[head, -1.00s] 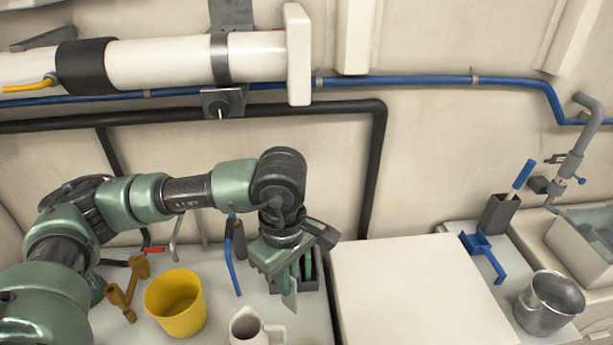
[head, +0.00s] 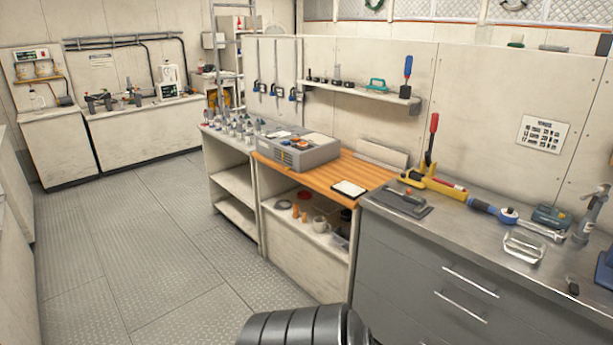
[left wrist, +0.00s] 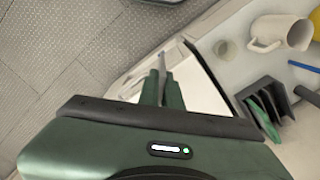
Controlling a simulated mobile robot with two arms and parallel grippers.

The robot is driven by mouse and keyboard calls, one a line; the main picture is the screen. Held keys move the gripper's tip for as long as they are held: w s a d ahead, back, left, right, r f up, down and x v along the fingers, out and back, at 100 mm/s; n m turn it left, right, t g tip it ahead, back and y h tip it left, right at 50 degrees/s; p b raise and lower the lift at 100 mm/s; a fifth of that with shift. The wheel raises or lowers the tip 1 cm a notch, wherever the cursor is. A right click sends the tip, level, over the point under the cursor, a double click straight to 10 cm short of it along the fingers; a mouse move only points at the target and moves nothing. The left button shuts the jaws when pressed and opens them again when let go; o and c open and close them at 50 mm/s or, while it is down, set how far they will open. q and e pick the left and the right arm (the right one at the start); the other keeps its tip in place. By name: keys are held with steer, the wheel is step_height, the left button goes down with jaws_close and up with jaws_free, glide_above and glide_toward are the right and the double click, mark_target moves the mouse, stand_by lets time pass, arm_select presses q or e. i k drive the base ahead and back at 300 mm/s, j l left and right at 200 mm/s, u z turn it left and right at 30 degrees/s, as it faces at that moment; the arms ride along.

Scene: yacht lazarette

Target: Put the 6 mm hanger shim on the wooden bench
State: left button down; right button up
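The wooden bench (head: 322,178) is in the middle of the head view, with a brown plank top and open shelves below. A grey box-like unit stands on its back left part and a small white pad with a dark border lies near its front right. In the left wrist view my left gripper (left wrist: 161,78) has its green fingers close together around a thin grey piece (left wrist: 161,62), which looks like the shim; its thickness cannot be read. The piece is held above a pale surface, apart from the dark holder. My right gripper is in neither view.
In the head view, a steel counter (head: 470,225) with tools adjoins the bench's right. The floor at left (head: 130,230) is clear.

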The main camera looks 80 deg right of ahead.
mark_target(331, 178)
steer(key=z, duration=0.4)
steer(key=l+z, duration=0.1)
steer(key=z, duration=0.75)
steer(key=i+l+z, duration=0.1)
steer(key=z, duration=0.75)
steer(key=i+l+z, duration=0.1)
steer(key=i+z, duration=0.15)
steer(key=z, duration=0.2)
steer(key=i+z, duration=0.3)
steer(key=z, duration=0.15)
steer(key=i+j+z, duration=0.1)
steer(key=i+z, duration=0.15)
steer(key=z, duration=0.25)
steer(key=i+j+z, duration=0.2)
steer(key=z, duration=0.25)
steer(key=i+j+z, duration=0.1)
steer(key=i+j, duration=0.3)
steer(key=i+j+z, duration=0.1)
steer(key=i+j, duration=0.3)
steer(key=j, duration=0.2)
steer(key=i+j+z, duration=0.1)
steer(key=i+j, duration=0.25)
steer(key=j, duration=0.2)
